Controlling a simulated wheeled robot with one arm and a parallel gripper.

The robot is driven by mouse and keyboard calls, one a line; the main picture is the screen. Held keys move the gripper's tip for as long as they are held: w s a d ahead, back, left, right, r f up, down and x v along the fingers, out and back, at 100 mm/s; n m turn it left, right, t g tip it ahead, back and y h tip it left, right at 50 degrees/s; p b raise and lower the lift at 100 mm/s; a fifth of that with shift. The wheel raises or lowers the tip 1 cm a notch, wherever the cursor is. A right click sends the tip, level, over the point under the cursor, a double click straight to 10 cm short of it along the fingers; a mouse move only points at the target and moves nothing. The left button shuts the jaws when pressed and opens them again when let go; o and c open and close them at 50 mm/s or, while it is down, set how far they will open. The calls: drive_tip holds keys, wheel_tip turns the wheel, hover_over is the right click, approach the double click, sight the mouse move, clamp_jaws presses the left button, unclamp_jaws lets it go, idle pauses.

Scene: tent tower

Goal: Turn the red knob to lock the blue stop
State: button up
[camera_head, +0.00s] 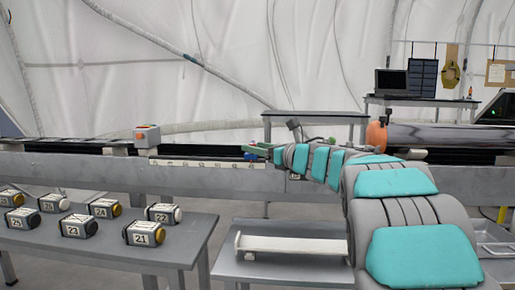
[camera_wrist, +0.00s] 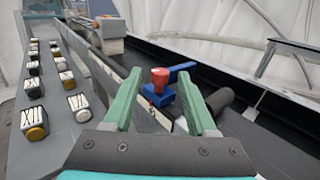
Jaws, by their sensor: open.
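In the wrist view, the red knob (camera_wrist: 160,77) stands upright on top of the blue stop (camera_wrist: 159,96), which sits on the rail beside the scale. A blue bar (camera_wrist: 181,71) extends to the right behind the knob. My gripper (camera_wrist: 160,73) is open, with its green fingers on the left and right of the knob in the picture. No contact is visible, and I cannot tell the exact distance. In the head view, my gripper (camera_head: 260,148) is at the rail, just above the visible part of the blue stop (camera_head: 251,157). The red knob cannot be made out there.
A white marked scale (camera_head: 200,163) runs along the rail front. A grey box with an orange top (camera_head: 147,136) stands left on the rail. Several numbered blocks (camera_head: 143,234) sit on the front-left table (camera_head: 185,252). A large dark cylinder (camera_head: 445,136) lies right.

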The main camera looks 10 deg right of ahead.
clamp_jaws()
idle(0.6)
drive_tip(key=m+h+p, duration=0.1)
drive_tip(key=m+h, duration=0.2)
drive_tip(key=h, duration=0.1)
drive_tip(key=a+m+t+h+p, duration=0.1)
drive_tip(key=m+h, duration=0.2)
drive_tip(key=h, duration=0.2)
drive_tip(key=a+m+t+h+p, duration=0.1)
drive_tip(key=m+h, duration=0.2)
drive_tip(key=h, duration=0.2)
drive_tip(key=shift+a+r+p, duration=0.1)
drive_tip(key=shift+r+p, duration=0.25)
drive_tip(key=shift+p, duration=0.05)
drive_tip(key=m+h+p, duration=0.1)
drive_tip(key=m+g+h+p, duration=0.1)
drive_tip(key=h+p, duration=0.1)
drive_tip(key=shift+f+m, duration=0.25)
drive_tip(key=shift+m, duration=0.05)
drive_tip(key=shift+m+g+h, duration=0.3)
drive_tip(key=shift+g+h, duration=0.1)
drive_tip(key=shift+h, duration=0.2)
